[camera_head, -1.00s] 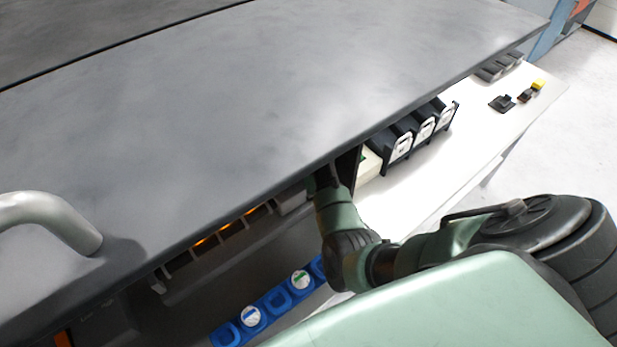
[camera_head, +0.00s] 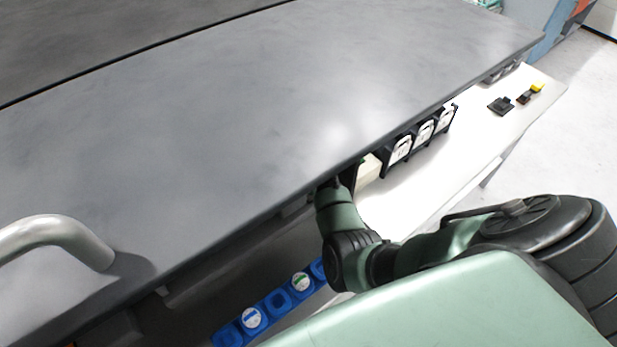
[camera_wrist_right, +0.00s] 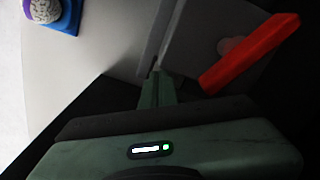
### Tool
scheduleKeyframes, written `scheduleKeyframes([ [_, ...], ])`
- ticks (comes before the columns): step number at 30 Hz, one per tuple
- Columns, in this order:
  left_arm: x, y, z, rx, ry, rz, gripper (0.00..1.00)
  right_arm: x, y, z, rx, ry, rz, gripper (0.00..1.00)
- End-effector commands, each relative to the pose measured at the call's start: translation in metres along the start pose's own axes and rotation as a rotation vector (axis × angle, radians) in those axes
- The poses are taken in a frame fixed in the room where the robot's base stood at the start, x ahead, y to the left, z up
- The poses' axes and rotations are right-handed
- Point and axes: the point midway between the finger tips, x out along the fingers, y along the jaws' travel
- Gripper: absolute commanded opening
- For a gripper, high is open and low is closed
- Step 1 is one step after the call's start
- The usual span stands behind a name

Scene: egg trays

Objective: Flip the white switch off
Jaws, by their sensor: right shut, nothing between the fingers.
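I cannot make out a white switch in either view. My right gripper (camera_wrist_right: 157,72) is shut and empty. In the wrist view its tips point at a dim grey panel (camera_wrist_right: 190,40), close to an upright edge; I cannot tell whether they touch it. A red bar (camera_wrist_right: 250,55) slants to the right of the tips, with a dim pinkish round spot (camera_wrist_right: 230,45) behind it. In the head view my right gripper's fingers are hidden under the edge of a large grey lid (camera_head: 250,90). My left gripper is not in view.
The lid has a curved handle (camera_head: 60,235). A blue tray (camera_head: 277,299) with round labelled items lies below. Black bins (camera_head: 410,148) stand on a white table (camera_head: 430,190), with small black and yellow items (camera_head: 538,88) farther back. The dark space under the lid is tight.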

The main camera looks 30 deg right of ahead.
Motion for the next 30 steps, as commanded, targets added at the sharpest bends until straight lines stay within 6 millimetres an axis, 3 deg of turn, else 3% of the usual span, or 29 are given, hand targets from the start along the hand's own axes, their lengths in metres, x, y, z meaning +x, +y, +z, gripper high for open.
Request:
scheduleKeyframes([
  [1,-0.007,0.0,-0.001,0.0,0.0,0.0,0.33,-0.009,0.0,0.0,-0.001,0.001,-0.001,0.0],
  [18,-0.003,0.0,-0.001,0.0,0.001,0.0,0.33,-0.049,-0.001,0.0,-0.001,0.002,-0.002,0.0],
  [30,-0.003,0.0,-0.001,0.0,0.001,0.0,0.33,-0.051,-0.001,0.0,-0.001,0.002,-0.001,0.0],
])
